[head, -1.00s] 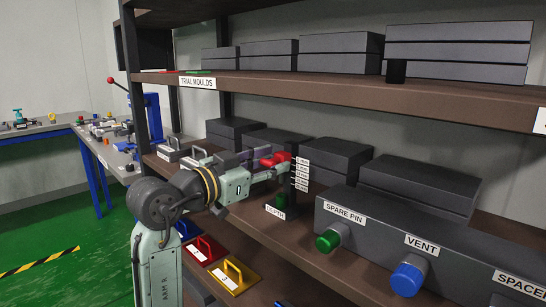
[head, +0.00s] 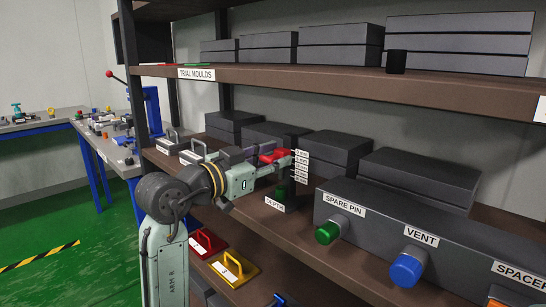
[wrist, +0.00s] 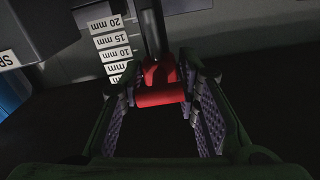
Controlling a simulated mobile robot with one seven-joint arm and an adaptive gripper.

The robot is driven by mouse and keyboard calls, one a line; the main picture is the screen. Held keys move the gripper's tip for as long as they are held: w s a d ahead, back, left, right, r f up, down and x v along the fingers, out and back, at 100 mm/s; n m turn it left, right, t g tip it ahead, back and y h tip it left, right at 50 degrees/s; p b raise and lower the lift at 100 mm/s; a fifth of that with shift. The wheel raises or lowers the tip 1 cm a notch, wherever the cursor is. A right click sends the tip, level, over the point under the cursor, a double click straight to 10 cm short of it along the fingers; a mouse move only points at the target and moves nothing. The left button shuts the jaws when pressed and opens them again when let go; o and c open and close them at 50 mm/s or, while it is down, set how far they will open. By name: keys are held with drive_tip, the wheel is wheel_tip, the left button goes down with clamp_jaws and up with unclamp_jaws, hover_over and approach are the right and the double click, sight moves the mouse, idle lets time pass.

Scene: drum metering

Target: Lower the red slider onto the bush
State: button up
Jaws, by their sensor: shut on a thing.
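The red slider (head: 273,156) is on the dark upright post of the depth gauge, beside its white millimetre scale (head: 301,167). In the wrist view the red slider (wrist: 160,93) lies between the two fingers, with the post rising behind it. My gripper (wrist: 157,88) is shut on it, and in the head view my gripper (head: 262,165) reaches in from the left. A dark green piece (head: 282,190), perhaps the bush, stands at the foot of the post, below the slider with a gap between. The bush is not clear in the wrist view.
The gauge stands on the middle shelf behind a DEPTH label (head: 275,204). A grey block with a green SPARE PIN knob (head: 327,233) and blue VENT knob (head: 409,267) is to the right. Dark moulds (head: 328,152) stand behind. The upper shelf (head: 300,83) runs overhead.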

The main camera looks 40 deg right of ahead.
wheel_tip(320, 180, down, 2)
drive_tip(key=shift+f+b, duration=0.2)
drive_tip(key=shift+b, duration=0.3)
drive_tip(key=shift+r, duration=0.15)
drive_tip(key=o, duration=0.5)
drive_tip(key=shift+a, duration=0.15)
drive_tip(key=a, duration=0.8)
drive_tip(key=s+a, duration=0.1)
drive_tip(key=a, duration=0.2)
drive_tip(key=shift+a, duration=0.4)
drive_tip(key=shift+w, duration=0.1)
